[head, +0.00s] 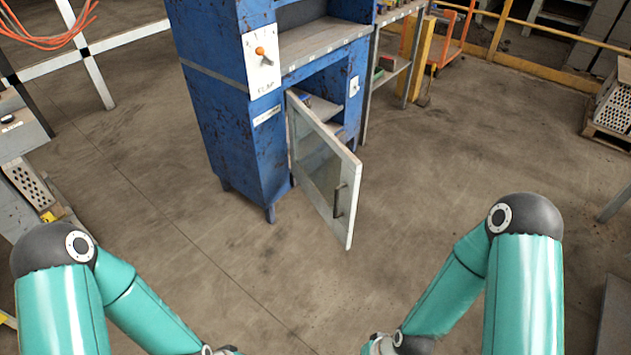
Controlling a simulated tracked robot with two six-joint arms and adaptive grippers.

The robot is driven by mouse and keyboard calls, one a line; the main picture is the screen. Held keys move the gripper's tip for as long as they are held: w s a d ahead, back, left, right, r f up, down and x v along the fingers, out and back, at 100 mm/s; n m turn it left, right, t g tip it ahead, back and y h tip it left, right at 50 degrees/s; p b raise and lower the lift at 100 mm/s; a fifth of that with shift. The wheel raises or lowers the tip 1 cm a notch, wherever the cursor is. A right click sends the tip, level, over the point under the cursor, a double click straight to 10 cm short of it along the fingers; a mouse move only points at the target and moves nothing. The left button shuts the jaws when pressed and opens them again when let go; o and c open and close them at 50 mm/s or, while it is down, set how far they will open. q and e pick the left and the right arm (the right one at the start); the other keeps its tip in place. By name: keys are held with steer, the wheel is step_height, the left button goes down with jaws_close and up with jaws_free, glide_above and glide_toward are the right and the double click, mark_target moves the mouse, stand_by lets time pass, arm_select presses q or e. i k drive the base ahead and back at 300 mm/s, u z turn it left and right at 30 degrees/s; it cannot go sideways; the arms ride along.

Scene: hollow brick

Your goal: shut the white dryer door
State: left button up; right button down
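The white dryer door (313,168) is swung open from the front of the blue dryer cabinet (240,135). It is hinged at its left edge and its free edge points toward me and to the right. A dark handle (341,200) is on its outer right part. Part of a shelf inside the cabinet opening shows behind the door. Both my teal arms reach in from the bottom, well short of the door. Their grippers lie at or beyond the bottom edge, so the fingertips do not show.
Open concrete floor (190,240) lies between me and the cabinet. A metal shelf rack (390,75) stands right of the cabinet. An orange cart (450,45) and yellow railing (560,65) are behind. Bricks on a pallet (613,105) are at far right, and perforated bricks (28,185) at left.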

mark_target(341, 222)
steer(key=z, duration=0.45)
steer(key=i, duration=1.6)
steer(key=u, duration=0.5)
